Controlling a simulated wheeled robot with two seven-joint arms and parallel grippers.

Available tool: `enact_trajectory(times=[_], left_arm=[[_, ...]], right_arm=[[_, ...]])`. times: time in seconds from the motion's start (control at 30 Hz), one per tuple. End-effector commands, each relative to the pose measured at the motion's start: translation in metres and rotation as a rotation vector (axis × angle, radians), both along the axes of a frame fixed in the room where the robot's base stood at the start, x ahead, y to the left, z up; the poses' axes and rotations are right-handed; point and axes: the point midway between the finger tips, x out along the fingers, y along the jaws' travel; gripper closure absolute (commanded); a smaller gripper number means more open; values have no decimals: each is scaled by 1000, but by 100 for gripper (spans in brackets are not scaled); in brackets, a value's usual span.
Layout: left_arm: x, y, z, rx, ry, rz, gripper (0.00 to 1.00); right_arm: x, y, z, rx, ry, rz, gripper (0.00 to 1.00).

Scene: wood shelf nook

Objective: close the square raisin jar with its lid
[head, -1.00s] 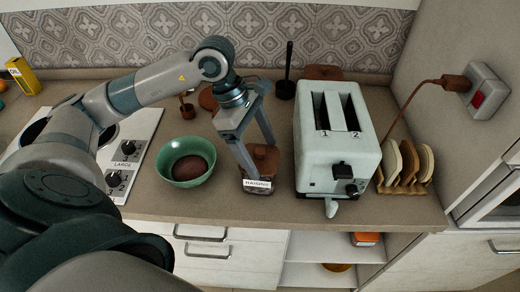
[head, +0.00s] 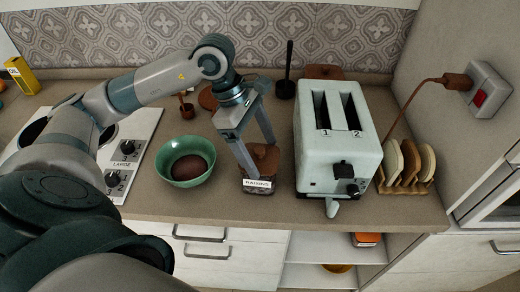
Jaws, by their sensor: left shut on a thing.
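The square raisin jar (head: 257,186), with a white label reading RAISINS, stands on the counter between the green bowl and the toaster. The brown lid (head: 267,155) is at the top of the jar, and the jar looks upright. From this angle I cannot tell whether the lid is fully seated. My left gripper (head: 263,160) reaches down from above and is shut on the lid, with one finger on its left and the other at its far right side. The near finger hides part of the lid and jar. My right gripper is not in view.
A green bowl (head: 172,147) with something brown inside stands left of the jar. A pale toaster (head: 318,172) stands close on the right, with a toast rack (head: 408,187) beyond it. A dark upright utensil (head: 287,88) stands behind. The counter's front edge is near the jar.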

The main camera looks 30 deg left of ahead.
Motion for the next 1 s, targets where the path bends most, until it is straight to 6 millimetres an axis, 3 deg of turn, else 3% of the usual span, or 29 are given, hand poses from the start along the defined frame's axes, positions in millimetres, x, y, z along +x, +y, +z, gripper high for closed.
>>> enact_trajectory(times=[0.43,0.47,0.53,1.0], left_arm=[[0,0,-1,0,0,0,43],[0,0,-1,0,0,0,17],[0,0,-1,0,0,0,0],[0,0,1,0,0,0,0]], right_arm=[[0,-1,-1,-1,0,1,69],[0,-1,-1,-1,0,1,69],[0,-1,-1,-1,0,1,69],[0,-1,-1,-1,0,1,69]])
